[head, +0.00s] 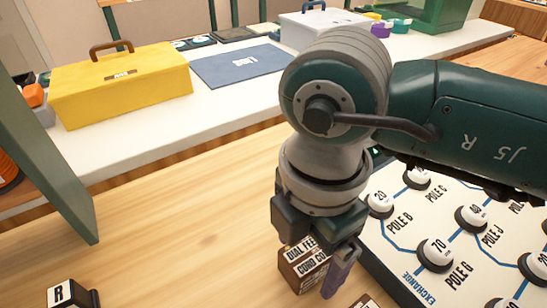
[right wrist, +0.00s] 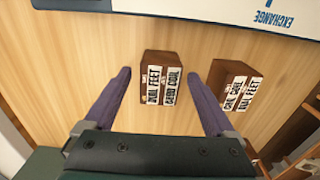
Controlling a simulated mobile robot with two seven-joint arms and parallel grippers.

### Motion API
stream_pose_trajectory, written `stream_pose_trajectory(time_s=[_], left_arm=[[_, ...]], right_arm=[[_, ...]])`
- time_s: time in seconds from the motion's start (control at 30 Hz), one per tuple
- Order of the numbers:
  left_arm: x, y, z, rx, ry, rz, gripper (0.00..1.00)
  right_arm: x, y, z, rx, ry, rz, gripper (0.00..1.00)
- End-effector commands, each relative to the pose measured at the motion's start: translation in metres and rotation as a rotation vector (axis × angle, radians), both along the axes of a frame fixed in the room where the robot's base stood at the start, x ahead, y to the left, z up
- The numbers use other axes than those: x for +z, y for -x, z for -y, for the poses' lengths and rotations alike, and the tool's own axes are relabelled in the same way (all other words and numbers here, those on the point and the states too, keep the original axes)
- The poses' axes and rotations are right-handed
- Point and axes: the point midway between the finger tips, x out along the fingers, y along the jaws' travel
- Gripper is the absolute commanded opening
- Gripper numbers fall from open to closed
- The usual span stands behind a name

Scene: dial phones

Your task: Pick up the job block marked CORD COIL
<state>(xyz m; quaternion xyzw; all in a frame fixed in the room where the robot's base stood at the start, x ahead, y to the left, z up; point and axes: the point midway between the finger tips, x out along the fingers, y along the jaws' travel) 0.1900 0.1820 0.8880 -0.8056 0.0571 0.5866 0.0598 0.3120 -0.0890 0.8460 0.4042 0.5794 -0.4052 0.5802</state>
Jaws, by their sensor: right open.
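A brown block (head: 303,268) with white labels reading DIAL FEET and CORD COIL stands on the wooden table under my right gripper (head: 318,265). In the right wrist view this block (right wrist: 161,78) lies between the two purple fingers of the open right gripper (right wrist: 160,76), with gaps on both sides. A second brown block (right wrist: 232,86) with similar labels, partly hard to read, is just outside the right finger. Its edge shows at the bottom of the head view (head: 366,301). My left gripper is not in view.
A board (head: 395,262) with round pole knobs, marked EXCHANGE, lies right of the blocks. A block marked R (head: 72,295) sits at the lower left. A yellow toolbox (head: 120,85) and blue mat (head: 238,65) are on the white bench behind.

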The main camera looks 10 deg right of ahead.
Motion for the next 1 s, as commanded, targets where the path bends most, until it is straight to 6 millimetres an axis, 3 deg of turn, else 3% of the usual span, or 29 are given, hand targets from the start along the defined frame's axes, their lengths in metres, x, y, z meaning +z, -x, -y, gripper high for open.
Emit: stream_pose_trajectory(time_s=[0.1, 0.9, 1.0], left_arm=[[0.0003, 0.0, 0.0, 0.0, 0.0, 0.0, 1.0], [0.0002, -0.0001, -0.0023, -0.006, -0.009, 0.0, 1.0], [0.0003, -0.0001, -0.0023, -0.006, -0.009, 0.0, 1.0]], right_arm=[[0.0005, 0.0001, -0.0002, 0.0, -0.001, 0.0, 0.9], [0.0009, 0.0001, -0.0003, 0.0, -0.001, 0.0, 0.0], [0.001, 0.0, -0.0003, 0.0, -0.001, 0.0, 0.0]])
